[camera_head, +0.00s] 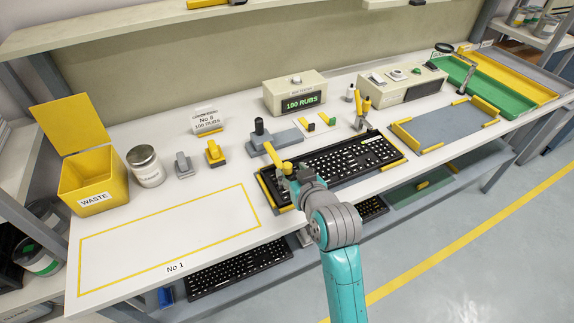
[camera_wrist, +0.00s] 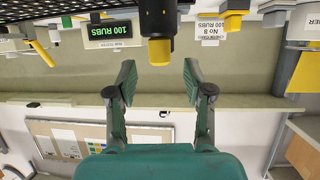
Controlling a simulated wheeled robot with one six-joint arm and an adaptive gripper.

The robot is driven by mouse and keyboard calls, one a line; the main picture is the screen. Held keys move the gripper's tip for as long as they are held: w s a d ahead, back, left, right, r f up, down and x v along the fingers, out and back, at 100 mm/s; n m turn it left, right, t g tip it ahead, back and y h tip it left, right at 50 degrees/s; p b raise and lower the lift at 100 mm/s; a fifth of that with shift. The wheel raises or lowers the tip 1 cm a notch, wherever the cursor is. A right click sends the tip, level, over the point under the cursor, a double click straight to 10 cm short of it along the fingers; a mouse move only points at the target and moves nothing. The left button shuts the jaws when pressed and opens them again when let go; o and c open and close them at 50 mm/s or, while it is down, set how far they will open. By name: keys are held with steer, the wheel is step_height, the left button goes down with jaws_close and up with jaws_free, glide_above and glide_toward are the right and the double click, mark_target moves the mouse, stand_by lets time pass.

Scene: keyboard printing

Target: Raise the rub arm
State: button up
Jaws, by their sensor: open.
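The rub arm (camera_head: 270,151) has a yellow end and reaches from a dark post (camera_head: 259,127) toward the left end of the black keyboard (camera_head: 345,157). The keyboard lies between yellow guides on the bench. My gripper (camera_head: 290,174) is by the yellow end, over the keyboard's left end, and partly hides that area. In the wrist view, which is upside down, my gripper (camera_wrist: 158,68) is open, with its two fingers apart. A dark cylinder with a yellow end (camera_wrist: 160,51) appears between and beyond the fingertips. I cannot tell whether they touch it.
The rub tester box (camera_head: 294,94) reads "100 RUBS". A "No 8 100 RUBS" card (camera_head: 207,119) stands behind the arm. A yellow waste bin (camera_head: 91,187), a jar (camera_head: 146,166) and stamps stand left. The outlined "No 1" area (camera_head: 170,240) is clear.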

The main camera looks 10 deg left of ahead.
mark_target(289, 168)
steer(key=shift+x, duration=2.35)
steer(key=shift+r, duration=0.1)
jaws_close()
